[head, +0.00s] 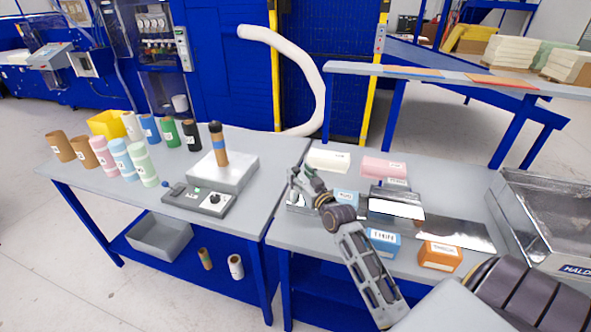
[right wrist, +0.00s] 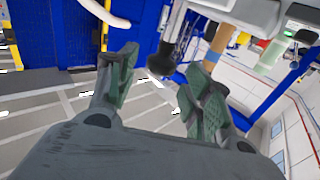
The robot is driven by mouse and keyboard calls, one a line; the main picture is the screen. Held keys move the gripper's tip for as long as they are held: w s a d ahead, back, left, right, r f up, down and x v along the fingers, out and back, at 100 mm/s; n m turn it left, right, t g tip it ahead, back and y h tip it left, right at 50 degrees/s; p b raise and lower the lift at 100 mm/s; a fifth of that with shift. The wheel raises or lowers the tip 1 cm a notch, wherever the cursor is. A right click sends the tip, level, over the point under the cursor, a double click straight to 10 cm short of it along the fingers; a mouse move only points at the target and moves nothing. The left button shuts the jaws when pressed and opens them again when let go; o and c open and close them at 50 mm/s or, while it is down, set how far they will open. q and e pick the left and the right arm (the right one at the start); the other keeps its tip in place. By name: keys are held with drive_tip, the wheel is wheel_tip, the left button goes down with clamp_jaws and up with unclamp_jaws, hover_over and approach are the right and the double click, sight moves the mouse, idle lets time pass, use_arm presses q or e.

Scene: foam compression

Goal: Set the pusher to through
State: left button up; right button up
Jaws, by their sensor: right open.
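A tan post with blue bands and a black top (head: 219,148) stands upright on a pale grey block (head: 222,174) on the left table. It is probably the pusher; no setting can be read on it. In front is a grey control box (head: 200,200) with a black knob and a small blue-ended lever. My left gripper is not in view.
Several labelled coloured cylinders (head: 145,165) and a yellow bin (head: 107,124) stand left of the block. Labelled foam blocks (head: 384,168) and metal plates (head: 455,234) lie on the right table, beside a metal tray (head: 545,215). A white hose (head: 300,62) hangs behind.

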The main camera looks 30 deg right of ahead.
sight(298, 172)
drive_tip(key=shift+w+d, duration=0.15)
drive_tip(key=shift+w, duration=1.65)
clamp_jaws()
